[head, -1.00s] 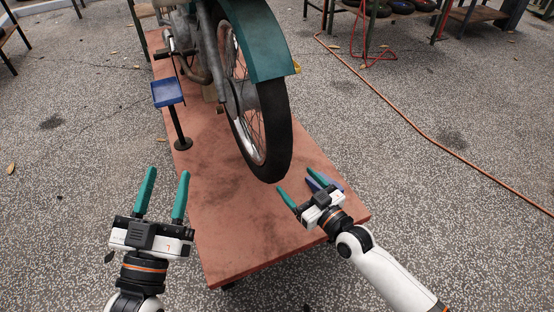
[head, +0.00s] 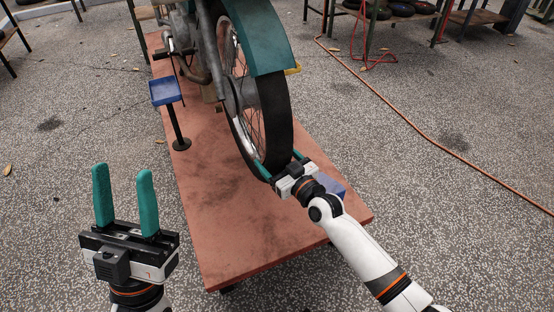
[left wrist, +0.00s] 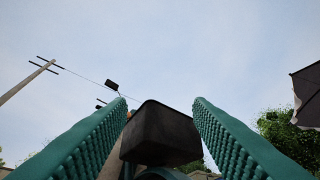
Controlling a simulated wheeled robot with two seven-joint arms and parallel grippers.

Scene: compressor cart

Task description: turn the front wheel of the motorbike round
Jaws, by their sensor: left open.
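The motorbike's front wheel (head: 274,125), with a black tyre and wire spokes, stands under a green mudguard (head: 258,40) at the top middle of the head view. My right gripper (head: 270,162) is at the low front of the tyre. Its green fingers lie one on each side of the tyre, spread apart. Whether they touch the rubber I cannot tell. My left gripper (head: 123,190) is open and empty, fingers upward, left of the platform and well away from the wheel. Its fingers frame mostly sky in the left wrist view (left wrist: 162,110).
The bike stands on a reddish platform (head: 225,235). A small blue-topped stand (head: 166,92) is left of the wheel. A blue thing (head: 330,187) lies partly hidden behind my right gripper. An orange hose (head: 425,130) crosses the floor at right. Open floor lies left.

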